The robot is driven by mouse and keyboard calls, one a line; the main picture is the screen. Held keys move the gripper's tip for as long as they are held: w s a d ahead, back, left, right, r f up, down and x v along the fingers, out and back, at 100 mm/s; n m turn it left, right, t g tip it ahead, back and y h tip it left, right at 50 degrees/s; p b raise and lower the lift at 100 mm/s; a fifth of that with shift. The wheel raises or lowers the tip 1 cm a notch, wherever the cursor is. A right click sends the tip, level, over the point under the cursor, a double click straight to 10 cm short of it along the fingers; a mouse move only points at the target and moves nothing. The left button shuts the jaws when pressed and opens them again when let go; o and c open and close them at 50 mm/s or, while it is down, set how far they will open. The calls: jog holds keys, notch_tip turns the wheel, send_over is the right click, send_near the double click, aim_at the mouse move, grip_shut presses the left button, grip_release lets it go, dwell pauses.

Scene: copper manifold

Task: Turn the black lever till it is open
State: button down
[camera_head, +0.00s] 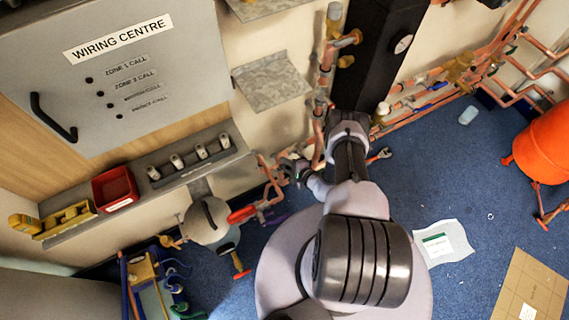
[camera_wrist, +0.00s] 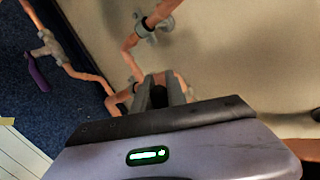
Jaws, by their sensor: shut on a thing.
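My gripper (camera_wrist: 158,90) is at the copper pipework low on the wall. Its two grey fingers are shut on a small black piece, the black lever (camera_wrist: 158,98), seen nearly end on between them. The rest of the lever and its valve body are hidden by the fingers and my wrist, so its angle to the pipe cannot be told. In the head view my gripper (camera_head: 293,170) is small beside the copper pipes (camera_head: 270,188), and the lever cannot be made out there.
A purple lever (camera_wrist: 38,76) is on a pipe branch at left in the wrist view. A red lever (camera_head: 242,214) and a grey round vessel (camera_head: 207,221) stand left of my gripper. A shelf with a red bin (camera_head: 115,190) is further left.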

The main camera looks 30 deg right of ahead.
jog(key=c, duration=1.3)
grip_release()
jog(key=shift+c, duration=0.2)
jog(key=p+v, duration=0.7)
jog(key=v, duration=1)
jog(key=shift+s, duration=0.25)
jog(key=shift+r, duration=0.1)
jog(key=shift+c, duration=0.2)
